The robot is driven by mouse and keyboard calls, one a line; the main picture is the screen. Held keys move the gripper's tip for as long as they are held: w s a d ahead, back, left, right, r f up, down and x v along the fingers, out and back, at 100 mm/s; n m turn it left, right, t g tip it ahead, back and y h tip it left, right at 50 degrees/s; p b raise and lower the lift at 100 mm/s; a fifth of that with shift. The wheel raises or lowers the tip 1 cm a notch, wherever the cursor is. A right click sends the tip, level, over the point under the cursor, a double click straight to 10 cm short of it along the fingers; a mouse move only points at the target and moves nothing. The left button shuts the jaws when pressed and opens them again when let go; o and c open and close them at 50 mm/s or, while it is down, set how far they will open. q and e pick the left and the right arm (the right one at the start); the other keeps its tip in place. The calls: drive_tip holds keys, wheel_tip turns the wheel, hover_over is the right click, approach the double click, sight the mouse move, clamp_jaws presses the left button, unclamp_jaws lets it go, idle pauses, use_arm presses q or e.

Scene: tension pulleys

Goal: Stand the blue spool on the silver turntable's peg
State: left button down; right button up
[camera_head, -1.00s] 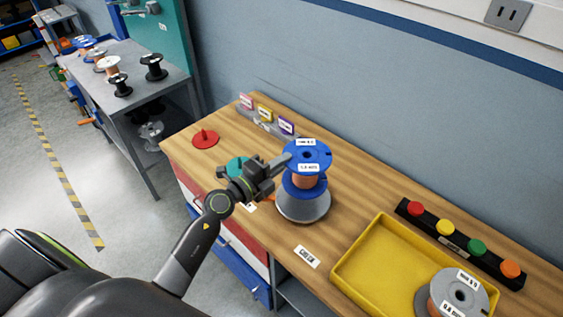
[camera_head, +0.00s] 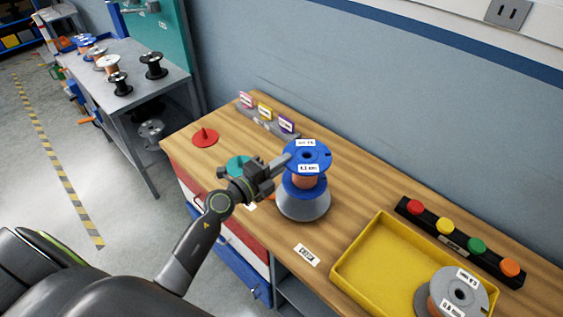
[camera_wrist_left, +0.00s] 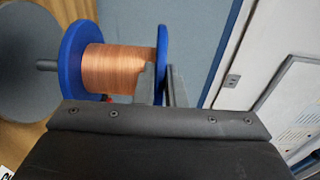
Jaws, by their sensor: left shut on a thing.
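The blue spool (camera_head: 306,157), wound with copper wire, is upright above the silver turntable (camera_head: 304,209) on the wooden bench. My left gripper (camera_head: 284,163) is shut on the rim of its upper flange. In the left wrist view the spool (camera_wrist_left: 118,69) shows from the side, with the fingers (camera_wrist_left: 160,84) on the flange. A grey peg (camera_wrist_left: 46,65) spans the gap between the turntable disc (camera_wrist_left: 25,35) and the lower flange. I cannot tell whether its tip is inside the spool's bore. My right gripper is not in view.
A red disc with a peg (camera_head: 205,138) and a teal disc (camera_head: 238,166) lie to the left. A yellow tray (camera_head: 372,262) with a grey spool (camera_head: 458,296) and a button bar (camera_head: 460,241) stand right. A labelled rack (camera_head: 265,119) is behind.

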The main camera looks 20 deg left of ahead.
use_arm(q)
drive_tip(key=shift+f+b, duration=0.65)
drive_tip(key=shift+f, duration=0.35)
idle(0.5)
drive_tip(key=shift+f, duration=0.25)
wheel_tip(320, 180, down, 3)
drive_tip(key=shift+r+b, duration=0.2)
drive_tip(key=shift+b, duration=0.6)
idle(0.8)
drive_tip(key=shift+f, duration=0.2)
